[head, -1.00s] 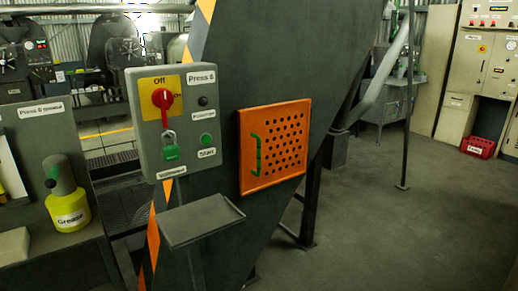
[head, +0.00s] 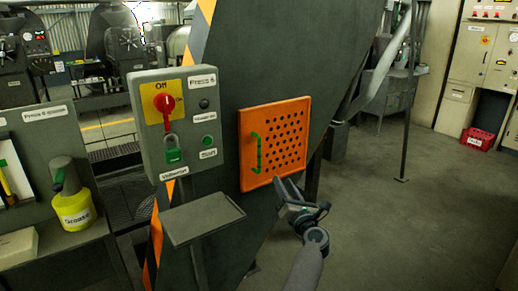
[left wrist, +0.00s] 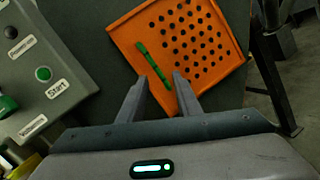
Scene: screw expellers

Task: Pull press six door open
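The press six door (head: 290,115) is an orange perforated panel on the sloping dark press body, and it looks shut. Its green vertical handle (head: 257,153) is near the left edge. My left gripper (head: 283,181) is in front of the door's lower edge, right of and below the handle. In the left wrist view the door (left wrist: 205,75) fills the upper middle. The two fingers (left wrist: 159,78) are apart and empty. The green handle (left wrist: 154,65) runs between them in the picture, without clear contact. My right gripper is in neither view.
The Press 6 control box (head: 178,125) with a red switch and green padlock stands left of the door. A small grey tray (head: 203,217) sticks out below it. A bench with a yellow grease bottle (head: 74,207) is at the left. The floor to the right is open.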

